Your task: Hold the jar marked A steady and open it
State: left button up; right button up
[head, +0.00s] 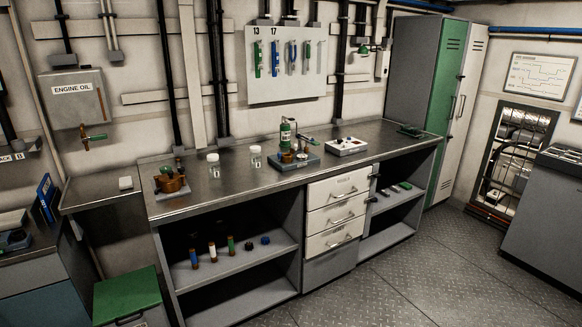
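Two small clear jars with white lids stand upright on the metal workbench (330,162), left of its middle. The left jar (214,168) and the right jar (256,160) each carry a small label, too small to read, so I cannot tell which is marked A. Both lids appear to be on. The jars stand apart from each other, and nothing touches them. Neither of my grippers is in view.
A copper-coloured device (172,182) stands left of the jars. A green-and-brass apparatus (290,150) and a white box (346,147) stand to their right. The bench front near the jars is clear. Drawers (338,190) and open shelves lie below.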

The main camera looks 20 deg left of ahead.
aim_at(256, 158)
jog(key=z, duration=0.4)
jog(key=i, duration=1.65)
jog(key=u, duration=0.55)
jog(key=i, duration=1.3)
jog(key=u, duration=1.1)
